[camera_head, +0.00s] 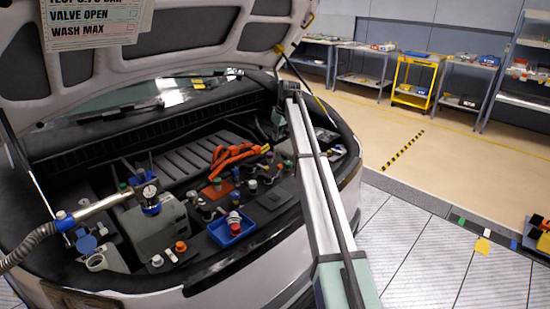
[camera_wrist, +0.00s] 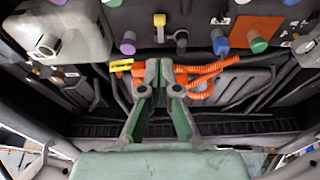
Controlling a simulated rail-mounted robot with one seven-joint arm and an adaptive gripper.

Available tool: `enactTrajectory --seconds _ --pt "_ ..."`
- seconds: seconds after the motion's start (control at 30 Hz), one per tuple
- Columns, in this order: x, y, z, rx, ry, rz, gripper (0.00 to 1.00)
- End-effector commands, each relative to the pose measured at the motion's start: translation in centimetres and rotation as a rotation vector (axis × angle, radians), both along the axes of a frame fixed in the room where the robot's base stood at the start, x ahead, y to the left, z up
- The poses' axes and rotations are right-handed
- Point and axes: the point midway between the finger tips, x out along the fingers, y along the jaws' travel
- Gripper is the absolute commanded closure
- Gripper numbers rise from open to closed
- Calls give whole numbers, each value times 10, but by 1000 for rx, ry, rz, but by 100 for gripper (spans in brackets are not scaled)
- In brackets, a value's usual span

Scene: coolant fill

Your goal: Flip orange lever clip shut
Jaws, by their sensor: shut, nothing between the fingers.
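Thick orange cables (camera_head: 232,155) lie in the engine bay with a yellow piece (camera_head: 265,149) at their right end. In the wrist view the orange cables (camera_wrist: 207,78) run right of my gripper (camera_wrist: 159,66), and the yellow piece (camera_wrist: 121,66) is just left of it. My gripper's green fingers are together and empty, their tips over the cable end. The fingers hide the part between the yellow piece and the cables. I cannot make out the orange lever clip there or its position, nor whether the tips touch anything.
Several coloured caps fill the bay, with an orange plate (camera_head: 217,188) and a blue tray (camera_head: 231,229). A hose with a gauge (camera_head: 149,191) is at the left. The raised hood (camera_head: 190,35) hangs above. Yellow and grey carts (camera_head: 413,82) stand by the far wall.

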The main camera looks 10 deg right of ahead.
Motion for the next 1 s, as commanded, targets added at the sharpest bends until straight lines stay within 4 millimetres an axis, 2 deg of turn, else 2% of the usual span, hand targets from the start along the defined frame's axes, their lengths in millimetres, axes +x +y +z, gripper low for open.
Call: enactTrajectory --seconds 0.17,0.27,0.7,0.8,1.0 --pt "2 2 -8 0 1 0 100" --pt "5 4 -20 0 3 1 100" --pt "24 19 -98 0 3 1 100" --pt "9 8 -103 0 1 -2 100" --pt "-2 0 -113 1 1 0 100"
